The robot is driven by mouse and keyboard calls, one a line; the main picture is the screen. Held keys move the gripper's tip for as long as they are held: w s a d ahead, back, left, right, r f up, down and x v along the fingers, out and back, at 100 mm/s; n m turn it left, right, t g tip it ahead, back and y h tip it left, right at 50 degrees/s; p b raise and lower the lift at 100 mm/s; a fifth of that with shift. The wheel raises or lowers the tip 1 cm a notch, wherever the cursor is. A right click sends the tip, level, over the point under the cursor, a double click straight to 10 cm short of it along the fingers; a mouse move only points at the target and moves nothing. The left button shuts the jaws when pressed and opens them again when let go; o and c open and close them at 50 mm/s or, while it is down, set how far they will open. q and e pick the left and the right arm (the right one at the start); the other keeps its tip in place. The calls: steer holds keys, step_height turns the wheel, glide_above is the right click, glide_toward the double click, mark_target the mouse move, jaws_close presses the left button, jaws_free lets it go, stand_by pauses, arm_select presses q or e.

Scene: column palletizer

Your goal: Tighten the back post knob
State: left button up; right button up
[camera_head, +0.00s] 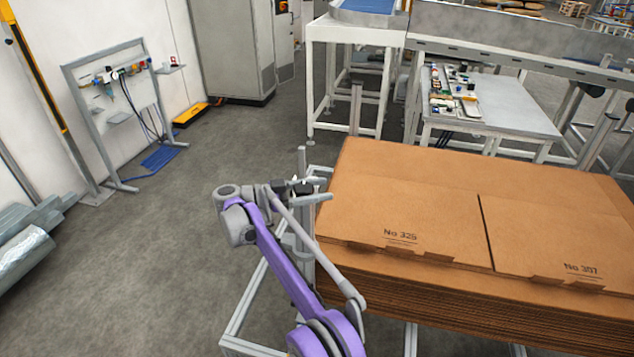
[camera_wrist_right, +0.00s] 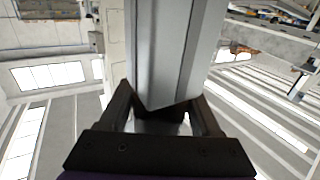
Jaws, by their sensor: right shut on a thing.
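The purple and grey right arm reaches up to the left edge of the cardboard stack in the head view. My right gripper (camera_head: 321,189) is at the upright grey back post (camera_head: 302,158), beside the stack's far left corner. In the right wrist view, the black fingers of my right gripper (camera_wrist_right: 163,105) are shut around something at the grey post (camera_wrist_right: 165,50). A light grey patch shows low between the fingers. The knob itself is mostly hidden by the fingers and post, and its turn cannot be read. My left gripper is not in view.
The tall stack of flat cardboard (camera_head: 440,190) stands close at the right of the gripper. A grey frame (camera_head: 250,300) runs below it. A bench (camera_head: 510,112) and conveyor (camera_head: 365,20) stand behind.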

steer(key=shift+s+d+r+m+g+p, duration=0.15)
steer(key=shift+m+g+p, duration=0.4)
steer(key=shift+g, duration=0.35)
steer(key=o, duration=1.4)
steer(key=shift+c, duration=0.2)
